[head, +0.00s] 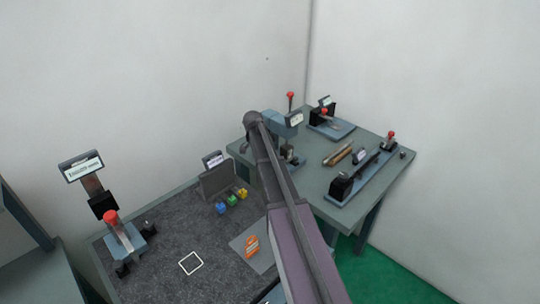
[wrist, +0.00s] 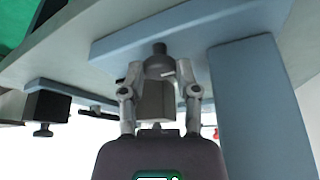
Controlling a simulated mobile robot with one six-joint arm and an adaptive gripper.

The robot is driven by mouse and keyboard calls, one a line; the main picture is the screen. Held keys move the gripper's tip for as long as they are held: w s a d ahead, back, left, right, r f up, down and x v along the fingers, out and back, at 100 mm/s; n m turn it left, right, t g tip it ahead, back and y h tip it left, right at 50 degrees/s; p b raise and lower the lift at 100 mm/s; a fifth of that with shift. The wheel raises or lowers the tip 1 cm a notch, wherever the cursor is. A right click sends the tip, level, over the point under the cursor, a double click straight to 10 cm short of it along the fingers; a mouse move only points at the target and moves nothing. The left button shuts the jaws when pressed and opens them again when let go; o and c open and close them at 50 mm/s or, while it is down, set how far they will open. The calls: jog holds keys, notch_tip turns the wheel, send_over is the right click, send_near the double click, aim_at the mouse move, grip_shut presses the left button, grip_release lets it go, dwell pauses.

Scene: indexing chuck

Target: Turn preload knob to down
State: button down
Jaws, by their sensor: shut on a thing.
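In the wrist view a dark round knob (wrist: 158,62) with a small pale line on it sits on a short stem against a blue-grey plate (wrist: 120,48). I take it for the preload knob, but no label on it is readable. My gripper (wrist: 160,73) is shut on it, one finger on each side. A grey block (wrist: 153,102) shows between the fingers. In the head view my arm hides the gripper and the knob. The blue-grey machine (head: 286,128) with a red-topped lever and a small label stands right behind my arm.
A blue-grey column (wrist: 262,110) stands close to the right of my gripper. The table (head: 325,207) also carries a long fixture (head: 365,180) and wooden pieces (head: 338,155). On the dark bench are colored blocks (head: 232,199) and a red-knobbed clamp (head: 124,238).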

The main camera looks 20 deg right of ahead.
jog(key=shift+s+d, duration=0.1)
jog(key=shift+s, duration=0.15)
jog(key=shift+c, duration=1.7)
grip_release()
jog(key=shift+d, duration=0.1)
jog(key=shift+w, duration=0.1)
jog(key=shift+w, duration=0.1)
jog(key=shift+a, duration=0.2)
